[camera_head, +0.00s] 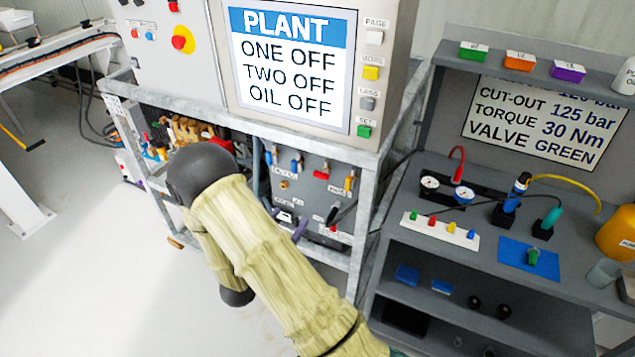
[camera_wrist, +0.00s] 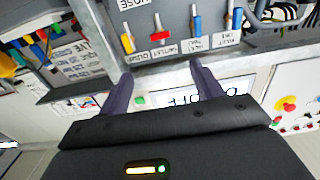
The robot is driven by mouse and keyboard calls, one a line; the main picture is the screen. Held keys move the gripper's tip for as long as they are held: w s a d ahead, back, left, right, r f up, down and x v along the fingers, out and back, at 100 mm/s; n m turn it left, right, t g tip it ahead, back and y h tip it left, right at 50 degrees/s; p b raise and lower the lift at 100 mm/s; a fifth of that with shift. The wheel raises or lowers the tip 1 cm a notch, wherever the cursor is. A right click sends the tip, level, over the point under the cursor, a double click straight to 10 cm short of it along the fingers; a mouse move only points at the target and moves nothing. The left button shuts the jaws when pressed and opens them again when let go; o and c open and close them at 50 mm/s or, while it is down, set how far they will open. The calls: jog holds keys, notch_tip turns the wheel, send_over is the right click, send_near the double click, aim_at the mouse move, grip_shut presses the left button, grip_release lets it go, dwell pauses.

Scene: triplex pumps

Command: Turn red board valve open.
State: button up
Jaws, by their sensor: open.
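The red board valve (camera_head: 321,174) is a small red lever on the grey board under the plant panel, between blue levers and a yellow one. In the wrist view the red lever (camera_wrist: 160,36) lies crosswise, while the yellow and blue levers beside it stand lengthwise. My gripper (camera_wrist: 161,69) is open, its two purple fingers spread apart with nothing between them. In the wrist view the red lever appears just beyond the fingertips, roughly in line with the gap, and not touched. In the head view my arm hides most of the gripper.
The yellow lever (camera_wrist: 127,43) and a blue lever (camera_wrist: 197,25) flank the red one closely. A galvanised frame post (camera_head: 365,225) stands right of the board. The plant panel (camera_head: 292,65) overhangs above. A grey workbench (camera_head: 440,170) with gauges and tools is at the right.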

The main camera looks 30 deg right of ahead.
aim_at(320, 177)
jog(key=shift+d, duration=0.1)
jog(key=p+x, duration=0.3)
jog(key=x, duration=1.4)
jog(key=shift+w+d+r, duration=0.1)
jog(key=shift+w, duration=0.1)
jog(key=c, duration=1)
